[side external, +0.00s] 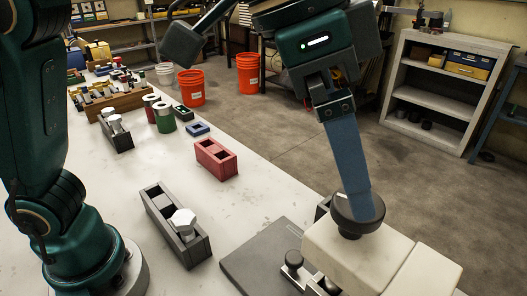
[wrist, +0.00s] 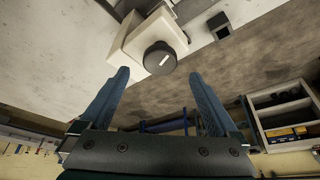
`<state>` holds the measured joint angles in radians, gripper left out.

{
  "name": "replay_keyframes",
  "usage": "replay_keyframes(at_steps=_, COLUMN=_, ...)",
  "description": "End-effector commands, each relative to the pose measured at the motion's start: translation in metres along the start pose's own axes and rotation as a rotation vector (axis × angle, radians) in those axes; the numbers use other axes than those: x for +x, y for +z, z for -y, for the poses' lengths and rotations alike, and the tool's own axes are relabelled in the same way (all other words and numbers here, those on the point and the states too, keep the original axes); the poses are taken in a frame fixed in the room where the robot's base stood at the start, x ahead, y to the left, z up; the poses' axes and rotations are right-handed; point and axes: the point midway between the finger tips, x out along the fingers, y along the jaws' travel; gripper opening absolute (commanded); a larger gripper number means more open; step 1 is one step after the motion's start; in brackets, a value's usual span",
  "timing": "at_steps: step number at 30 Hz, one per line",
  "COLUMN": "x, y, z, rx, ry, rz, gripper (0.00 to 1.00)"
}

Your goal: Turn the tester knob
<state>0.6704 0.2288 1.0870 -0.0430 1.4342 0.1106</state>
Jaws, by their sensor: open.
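The tester is a cream block (side external: 345,255) at the front right of the bench, with a round black knob (side external: 345,213) on top. In the wrist view the tester (wrist: 121,42) carries the same knob (wrist: 150,56), which has a short white mark on its face. My gripper (side external: 367,212) comes down from above, and its near blue finger covers the right part of the knob. In the wrist view my gripper (wrist: 158,74) is open, with the knob centred at the gap between its fingertips. Bare space shows on both sides; I see no contact.
A dark grey plate (side external: 250,262) with a small clamp-like part lies left of the tester. A grey holder with a hex bolt (side external: 183,222) and a red two-slot block (side external: 215,160) stand further left. Orange buckets (side external: 191,88) and a shelf (side external: 440,95) are behind the bench.

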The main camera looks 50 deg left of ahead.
Motion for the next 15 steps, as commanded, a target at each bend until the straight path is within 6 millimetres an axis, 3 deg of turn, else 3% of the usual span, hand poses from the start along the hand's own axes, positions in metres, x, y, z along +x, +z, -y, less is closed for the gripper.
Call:
replay_keyframes(at_steps=4, x=-0.021, y=0.001, z=0.021, rx=-0.057, ry=-0.030, rz=-0.042, gripper=0.96)
replay_keyframes(at_steps=15, x=-0.047, y=0.046, z=0.066, rx=-0.230, ry=-0.117, rz=-0.073, gripper=0.96)
